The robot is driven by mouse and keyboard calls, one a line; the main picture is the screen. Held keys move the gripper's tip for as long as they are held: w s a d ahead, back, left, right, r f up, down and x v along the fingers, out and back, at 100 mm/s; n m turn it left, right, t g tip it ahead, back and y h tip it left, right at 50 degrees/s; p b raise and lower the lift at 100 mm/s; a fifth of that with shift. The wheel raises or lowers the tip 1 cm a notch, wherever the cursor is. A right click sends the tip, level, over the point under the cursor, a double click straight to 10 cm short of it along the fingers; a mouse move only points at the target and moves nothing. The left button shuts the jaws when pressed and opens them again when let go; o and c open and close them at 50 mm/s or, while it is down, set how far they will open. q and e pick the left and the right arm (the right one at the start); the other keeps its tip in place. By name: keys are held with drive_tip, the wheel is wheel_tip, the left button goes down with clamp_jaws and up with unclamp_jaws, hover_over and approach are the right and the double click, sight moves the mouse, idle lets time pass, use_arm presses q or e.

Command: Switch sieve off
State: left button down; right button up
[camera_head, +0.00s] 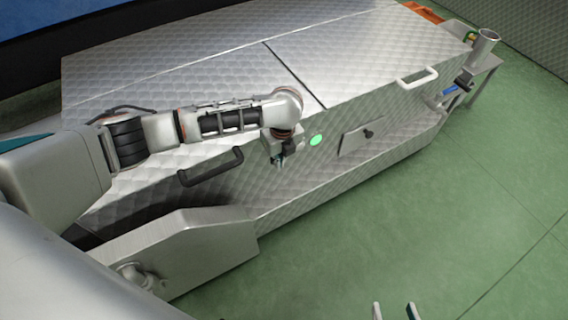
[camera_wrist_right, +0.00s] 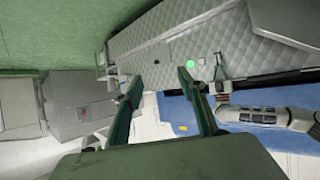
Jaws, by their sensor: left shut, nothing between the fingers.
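The sieve (camera_head: 380,70) is a long, quilted-metal machine. A round green light (camera_head: 316,141) glows on its front side; it also shows in the right wrist view (camera_wrist_right: 190,64). My left gripper (camera_head: 277,161) is shut and empty, pointing down at the front side just left of the light. I cannot tell whether it touches the panel. In the right wrist view, a small pale round spot (camera_wrist_right: 202,57) sits between the light and my left gripper (camera_wrist_right: 214,86). My right gripper (camera_wrist_right: 163,95) is open and empty, away from the machine; its fingertips show at the bottom of the head view (camera_head: 394,309).
A small plate with a dark knob (camera_head: 367,133) is right of the light. A metal housing (camera_head: 190,250) stands front left. The green floor (camera_head: 470,220) is clear at right.

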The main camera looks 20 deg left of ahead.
use_arm(q)
drive_tip(key=shift+r, duration=0.1)
use_arm(e)
drive_tip(key=shift+w+r, duration=0.1)
drive_tip(key=shift+r, duration=0.1)
use_arm(q)
drive_tip(key=shift+w, duration=0.1)
drive_tip(key=shift+w+a+r+p, duration=0.1)
drive_tip(key=shift+a+r+p, duration=0.05)
drive_tip(key=shift+r+p, duration=0.35)
drive_tip(key=shift+w+a+r+p, duration=0.1)
drive_tip(key=shift+r+p, duration=0.15)
drive_tip(key=shift+p, duration=0.3)
use_arm(e)
drive_tip(key=shift+w+d+r, duration=0.2)
drive_tip(key=shift+r, duration=0.25)
drive_tip(key=shift+w+d+r, duration=0.15)
drive_tip(key=shift+d+r, duration=0.05)
drive_tip(key=shift+r, duration=0.25)
use_arm(q)
drive_tip(key=shift+f, duration=0.1)
use_arm(e)
drive_tip(key=shift+s+f, duration=0.15)
drive_tip(key=shift+f, duration=0.2)
